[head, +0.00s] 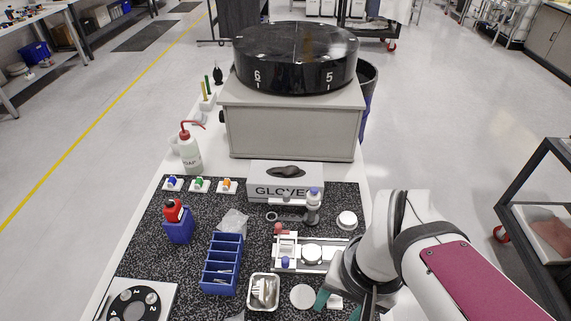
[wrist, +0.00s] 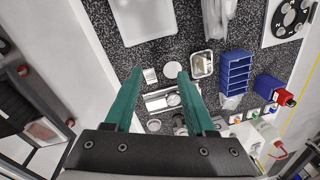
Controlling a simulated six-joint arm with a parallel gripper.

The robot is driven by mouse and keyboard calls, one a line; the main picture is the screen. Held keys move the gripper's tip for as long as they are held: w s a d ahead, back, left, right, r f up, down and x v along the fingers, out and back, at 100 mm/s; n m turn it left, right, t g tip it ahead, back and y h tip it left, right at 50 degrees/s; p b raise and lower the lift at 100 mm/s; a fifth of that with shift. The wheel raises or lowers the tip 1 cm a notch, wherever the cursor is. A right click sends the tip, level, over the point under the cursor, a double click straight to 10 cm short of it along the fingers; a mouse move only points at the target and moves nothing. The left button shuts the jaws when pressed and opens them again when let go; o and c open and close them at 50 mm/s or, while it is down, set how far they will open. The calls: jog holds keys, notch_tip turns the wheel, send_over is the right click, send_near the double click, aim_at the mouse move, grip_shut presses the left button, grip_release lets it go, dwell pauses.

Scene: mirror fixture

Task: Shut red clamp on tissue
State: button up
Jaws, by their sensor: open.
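The mirror fixture (head: 285,248) is a pale metal rail with a round mirror (head: 312,254) on it. A red knob (head: 278,228), which looks like the red clamp, stands at its far left end, and a blue knob (head: 285,263) at its near left. Whether the red clamp is open or shut is too small to tell. A small white piece (head: 335,301), perhaps tissue, lies near my fingers; I cannot be sure. My gripper (head: 338,303) is open and empty, with teal fingers, near the front right of the mat. In the wrist view the fixture (wrist: 158,101) shows beyond the fingertips (wrist: 160,73).
A steel tray (head: 263,307) and a white disc (head: 302,296) lie left of my gripper. A blue rack (head: 221,263), gloves box (head: 285,183), small bottle (head: 313,208) and red-capped blue holder (head: 179,228) stand around the fixture. A black drum (head: 295,60) stands behind.

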jog(key=w+a+n, duration=0.1)
jog(key=w, duration=0.3)
jog(key=w+a+f+n+t, duration=0.1)
jog(key=w, duration=0.3)
jog(key=w+a+f+n, duration=0.1)
jog(key=w, duration=0.4)
jog(key=shift+w+a+h, duration=0.1)
jog(key=shift+a+h, duration=0.1)
jog(key=shift+h, duration=0.1)
jog(key=c, duration=0.5)
jog(key=w+a+f+n, duration=0.1)
jog(key=w+a+f, duration=0.1)
jog(key=w, duration=0.2)
jog(key=w+a+f+n+t, duration=0.1)
jog(key=w+a+f, duration=0.1)
jog(key=w+a, duration=0.1)
jog(key=w+a+f+n+t, duration=0.1)
jog(key=w+a+f, duration=0.1)
jog(key=w, duration=0.3)
jog(key=shift+w+a+n, duration=0.2)
jog(key=shift+a+n, duration=0.05)
jog(key=shift+n, duration=0.15)
grip_shut()
jog(key=x, duration=0.9)
jog(key=shift+w+a+f, duration=0.1)
jog(key=shift+w+f, duration=0.15)
jog(key=shift+f, duration=0.1)
